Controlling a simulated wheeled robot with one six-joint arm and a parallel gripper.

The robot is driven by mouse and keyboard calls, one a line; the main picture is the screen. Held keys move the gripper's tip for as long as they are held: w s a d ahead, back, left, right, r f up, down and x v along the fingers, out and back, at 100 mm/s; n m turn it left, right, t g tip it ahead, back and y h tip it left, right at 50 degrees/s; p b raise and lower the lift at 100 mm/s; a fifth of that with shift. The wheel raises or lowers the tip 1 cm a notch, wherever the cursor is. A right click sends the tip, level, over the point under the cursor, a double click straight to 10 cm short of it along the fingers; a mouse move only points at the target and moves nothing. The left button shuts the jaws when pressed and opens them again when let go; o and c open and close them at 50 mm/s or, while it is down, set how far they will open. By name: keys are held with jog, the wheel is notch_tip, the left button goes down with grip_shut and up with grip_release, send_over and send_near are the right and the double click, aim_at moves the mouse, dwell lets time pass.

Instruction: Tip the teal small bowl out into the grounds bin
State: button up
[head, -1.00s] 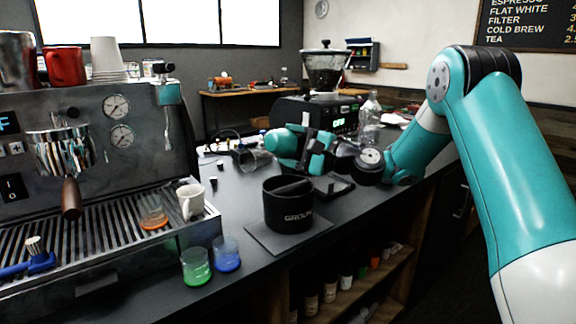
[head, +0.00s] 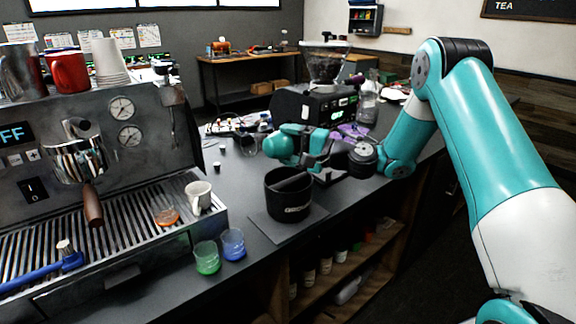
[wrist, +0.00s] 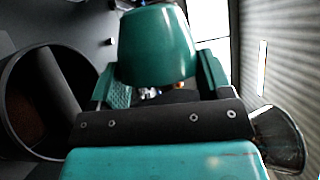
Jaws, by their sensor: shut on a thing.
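The teal small bowl (head: 281,145) is in my gripper (head: 316,150). In the wrist view the bowl (wrist: 157,45) shows its rounded side between my gripper's two fingers (wrist: 158,82). Its inside is hidden, so I cannot tell what it holds. The black grounds bin (head: 289,205) stands upright on a dark mat on the counter, with a bar across its mouth. In the head view the bowl is behind and above the bin. In the wrist view the bin (wrist: 18,125) is left of the bowl, and the bowl is not over its mouth.
Green (head: 207,258) and blue (head: 233,244) cups stand at the counter's front edge. The espresso machine (head: 150,148) is left, the grinder (head: 315,105) behind my gripper.

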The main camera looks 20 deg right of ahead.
aim_at(276, 153)
jog(key=shift+a+r+n+p, duration=0.2)
jog(key=shift+r+n+p, duration=0.25)
jog(key=shift+p, duration=3.15)
jog(key=shift+a+n+g+h+p, duration=0.1)
jog(key=shift+n+g+h+p, duration=0.25)
jog(key=shift+p, duration=0.8)
jog(key=a+n+p, duration=0.1)
jog(key=a+n+h, duration=0.1)
jog(key=s+a+n+h+p, duration=0.1)
jog(key=shift+f+g+p, duration=0.3)
jog(key=shift+f+g, duration=0.05)
jog(key=shift+f, duration=0.05)
jog(key=shift+s+a+f+n+h+b, duration=0.15)
jog(key=shift+a+n+h+b, duration=0.15)
jog(key=shift+n, duration=0.3)
jog(key=shift+w+a+f+n+h+b, duration=0.1)
jog(key=shift+n+h+b, duration=0.1)
jog(key=shift+n+h, duration=0.3)
jog(key=shift+s+a+f+n+h+b, duration=0.1)
jog(key=shift+s+a+n+h+b, duration=0.15)
jog(key=shift+n, duration=0.25)
jog(key=shift+a+f+n+h+b, duration=0.1)
jog(key=shift+a+n+h, duration=0.2)
jog(key=shift+n, duration=0.2)
jog(key=s+a+f+n+h+p, duration=0.2)
jog(key=a+n+h+p, duration=0.2)
jog(key=a, duration=0.3)
